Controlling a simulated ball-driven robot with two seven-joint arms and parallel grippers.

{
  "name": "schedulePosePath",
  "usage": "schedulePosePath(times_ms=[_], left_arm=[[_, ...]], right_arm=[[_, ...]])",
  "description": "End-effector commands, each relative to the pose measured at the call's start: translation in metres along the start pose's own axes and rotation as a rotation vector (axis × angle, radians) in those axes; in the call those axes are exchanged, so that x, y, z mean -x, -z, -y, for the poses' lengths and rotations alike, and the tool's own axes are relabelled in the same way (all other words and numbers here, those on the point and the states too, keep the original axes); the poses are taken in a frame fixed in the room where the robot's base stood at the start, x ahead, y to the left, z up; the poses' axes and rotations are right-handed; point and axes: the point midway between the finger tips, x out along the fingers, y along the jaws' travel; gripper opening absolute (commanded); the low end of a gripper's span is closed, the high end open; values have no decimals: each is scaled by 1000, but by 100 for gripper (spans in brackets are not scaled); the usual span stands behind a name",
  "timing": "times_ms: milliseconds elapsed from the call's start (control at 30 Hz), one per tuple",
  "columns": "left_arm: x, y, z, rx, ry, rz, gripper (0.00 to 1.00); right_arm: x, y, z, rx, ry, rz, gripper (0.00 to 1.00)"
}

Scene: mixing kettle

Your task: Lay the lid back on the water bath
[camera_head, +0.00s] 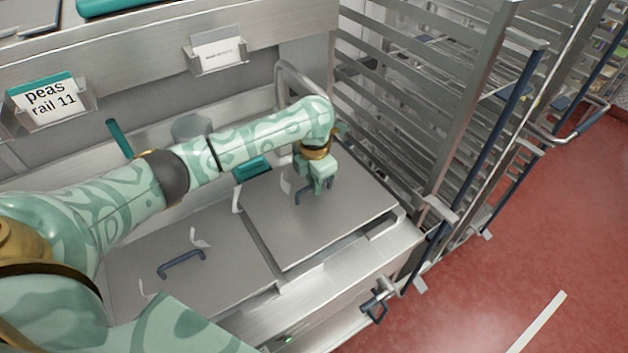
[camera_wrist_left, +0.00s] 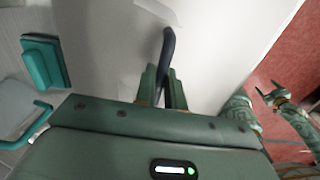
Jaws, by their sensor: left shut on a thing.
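A flat grey lid (camera_head: 350,213) lies over the right part of the steel counter. My left gripper (camera_head: 318,190) is shut on its dark handle, which also shows in the left wrist view (camera_wrist_left: 168,48) between the fingers. A dark gap shows along the lid's front right edge. I cannot tell whether it rests fully or hangs slightly above. The water bath's opening is mostly hidden under it. My right gripper (camera_wrist_left: 268,93) shows small at the right of the left wrist view, its fingers apart and empty.
A second grey lid (camera_head: 225,285) with a dark handle (camera_head: 182,263) lies to the left. A teal block (camera_head: 252,167) sits behind. A steel rack (camera_head: 450,110) stands close on the right. A bent pipe (camera_head: 292,75) rises at the back. Red floor is free at right.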

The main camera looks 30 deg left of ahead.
Motion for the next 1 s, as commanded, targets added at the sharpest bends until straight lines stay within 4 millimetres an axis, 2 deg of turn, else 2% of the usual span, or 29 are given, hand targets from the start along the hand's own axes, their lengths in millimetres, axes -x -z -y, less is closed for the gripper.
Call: schedulePosePath(times_ms=[433,1000], left_arm=[[-2,0,0,0,0,1,0],[-21,0,0,0,-1,1,0]], right_arm=[[1,-1,-2,1,-2,1,71],[-10,-4,-1,1,-1,6,71]])
